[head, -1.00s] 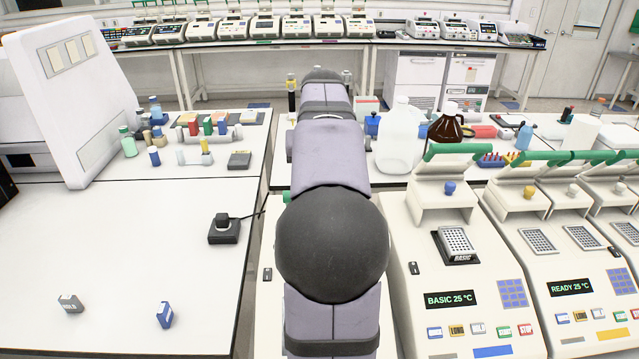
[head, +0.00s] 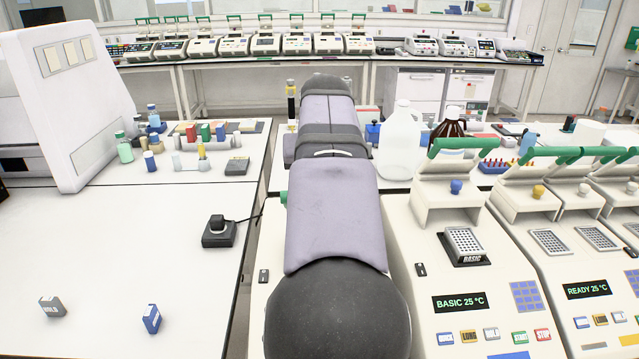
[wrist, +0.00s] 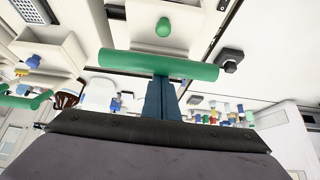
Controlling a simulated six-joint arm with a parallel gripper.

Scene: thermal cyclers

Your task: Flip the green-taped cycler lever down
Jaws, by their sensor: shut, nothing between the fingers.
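A green lever bar (wrist: 130,62) crosses the middle of the wrist view, with a green knob (wrist: 163,28) on the pale cycler body beyond it. My gripper (wrist: 163,80) shows there as blue fingers, shut and empty. Their tips meet the near edge of the bar in the picture; I cannot tell whether they touch it. In the head view my arm covers most of this cycler (head: 262,300). Only its left side and a bit of green (head: 283,197) at the arm's left edge show. My gripper is hidden there.
A cycler with a blue knob (head: 456,187) and a raised green-barred lid stands just right of my arm, with more cyclers beyond. A clear jug (head: 401,145) and brown bottle (head: 447,128) stand behind. A black power plug block (head: 219,232) sits on the left table, whose front is mostly clear.

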